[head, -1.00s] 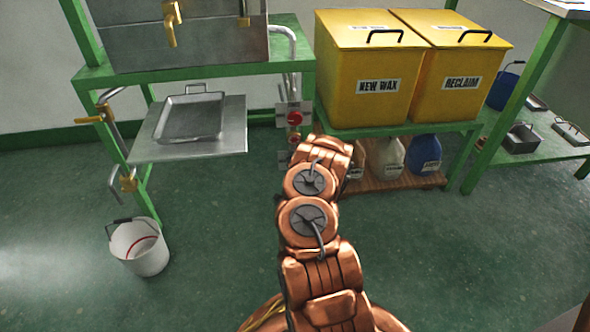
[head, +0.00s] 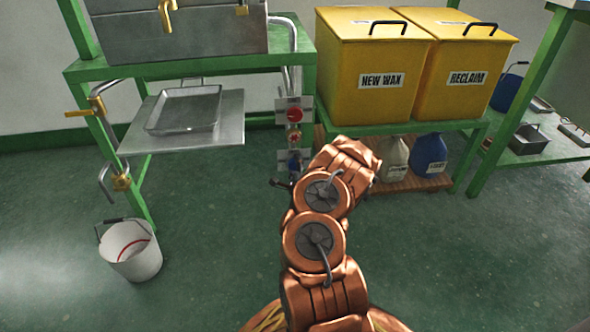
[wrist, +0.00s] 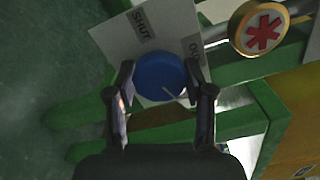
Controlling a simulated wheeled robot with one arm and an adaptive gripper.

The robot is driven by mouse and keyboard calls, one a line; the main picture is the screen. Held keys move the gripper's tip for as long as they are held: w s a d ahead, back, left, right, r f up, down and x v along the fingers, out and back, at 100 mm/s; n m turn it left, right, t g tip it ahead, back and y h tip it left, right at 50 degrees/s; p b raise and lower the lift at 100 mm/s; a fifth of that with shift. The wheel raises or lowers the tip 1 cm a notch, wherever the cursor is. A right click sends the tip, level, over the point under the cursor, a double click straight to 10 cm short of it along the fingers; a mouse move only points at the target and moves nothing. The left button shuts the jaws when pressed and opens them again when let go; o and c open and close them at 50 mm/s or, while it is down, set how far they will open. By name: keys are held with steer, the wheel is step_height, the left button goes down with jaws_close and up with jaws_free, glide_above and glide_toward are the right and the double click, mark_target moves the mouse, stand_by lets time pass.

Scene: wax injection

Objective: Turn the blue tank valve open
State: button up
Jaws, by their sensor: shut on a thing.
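The blue tank valve (wrist: 158,76) is a round blue knob on a white plate (wrist: 125,42) in the wrist view. The plate reads "SHUT" above the knob and a second, partly hidden word to the right. A pale line on the knob points down and right. My gripper (wrist: 160,71) has one finger on each side of the knob and is shut on it. In the head view the blue valve (head: 294,162) shows low on the pipes, below a red knob (head: 295,114). There my arm hides most of the gripper.
A yellow valve with a red star handle (wrist: 262,31) is close to the right of the knob. Green frame bars (wrist: 225,75) run behind the fingers. Yellow wax bins (head: 372,75) stand to the right, and a white bucket (head: 135,262) is on the floor left.

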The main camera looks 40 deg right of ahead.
steer(key=shift+w+a+m, duration=0.1)
steer(key=shift+m, duration=1.9)
steer(key=o, duration=1.2)
steer(key=shift+c, duration=0.2)
steer(key=shift+s, duration=0.3)
steer(key=v, duration=1.1)
steer(key=shift+s+a, duration=0.15)
steer(key=shift+a, duration=0.15)
